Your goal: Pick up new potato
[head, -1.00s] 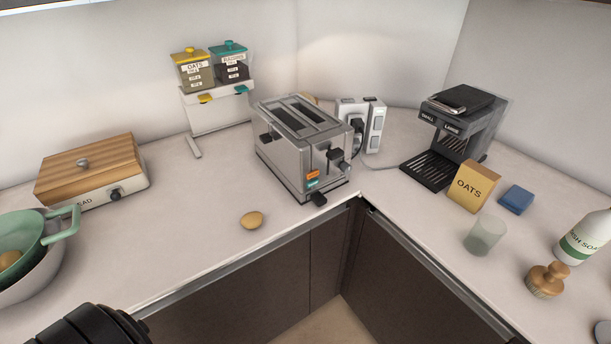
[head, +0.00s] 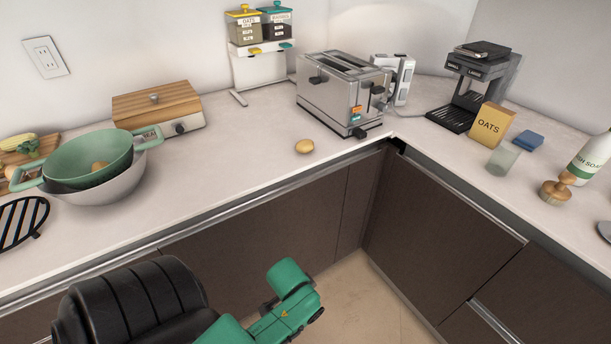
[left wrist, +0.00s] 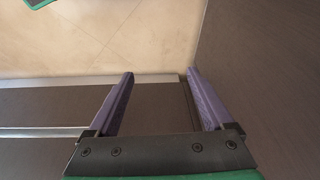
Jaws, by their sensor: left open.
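A small tan potato (head: 304,147) lies alone on the white counter, left of and in front of the toaster, near the front edge. My right gripper is not in view.
A steel toaster (head: 342,92) stands behind the potato. A bread box (head: 158,109) and a large bowl (head: 110,192) stand to the left. An oats box (head: 489,128), glass (head: 502,158) and brush (head: 556,190) are at right. Counter around the potato is clear.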

